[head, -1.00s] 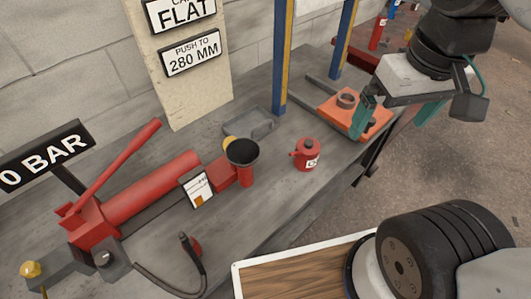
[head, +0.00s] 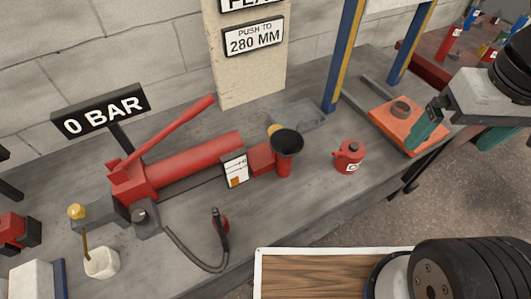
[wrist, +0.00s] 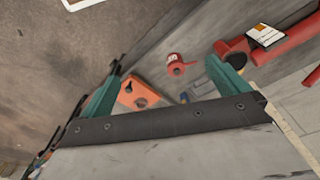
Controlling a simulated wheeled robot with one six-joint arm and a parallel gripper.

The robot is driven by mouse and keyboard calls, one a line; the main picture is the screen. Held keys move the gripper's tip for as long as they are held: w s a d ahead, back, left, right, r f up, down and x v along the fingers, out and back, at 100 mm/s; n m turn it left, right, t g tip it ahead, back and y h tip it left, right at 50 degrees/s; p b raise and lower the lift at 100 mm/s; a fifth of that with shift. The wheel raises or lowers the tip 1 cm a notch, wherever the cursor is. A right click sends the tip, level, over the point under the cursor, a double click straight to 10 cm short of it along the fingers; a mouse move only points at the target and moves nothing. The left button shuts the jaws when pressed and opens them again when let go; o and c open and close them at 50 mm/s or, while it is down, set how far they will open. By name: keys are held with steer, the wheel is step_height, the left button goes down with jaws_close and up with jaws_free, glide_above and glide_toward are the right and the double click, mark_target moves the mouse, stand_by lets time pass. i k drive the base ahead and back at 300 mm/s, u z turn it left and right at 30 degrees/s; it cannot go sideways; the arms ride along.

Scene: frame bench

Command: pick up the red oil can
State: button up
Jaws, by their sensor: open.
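The red oil can (head: 348,157) is small and squat, with a dark cap and a white label. It stands upright on the grey bench near its front edge. It also shows in the wrist view (wrist: 176,67), between and beyond the fingers. My gripper (head: 458,132) has teal fingers, spread apart with nothing between them. In the head view it hangs at the right, over the bench edge by the orange plate, to the right of the can and apart from it. In the wrist view both fingers of my gripper (wrist: 168,62) show, wide apart.
An orange plate with a ring (head: 408,128) lies right of the can. A grey tray (head: 298,117) lies behind. Blue-yellow posts (head: 345,55) rise at the back.

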mark_target(350, 155)
steer(key=z, duration=0.35)
steer(key=k, duration=0.35)
steer(key=z, duration=0.9)
steer(key=k, duration=0.55)
steer(key=u, duration=0.1)
steer(key=i, duration=0.25)
steer(key=z, duration=0.1)
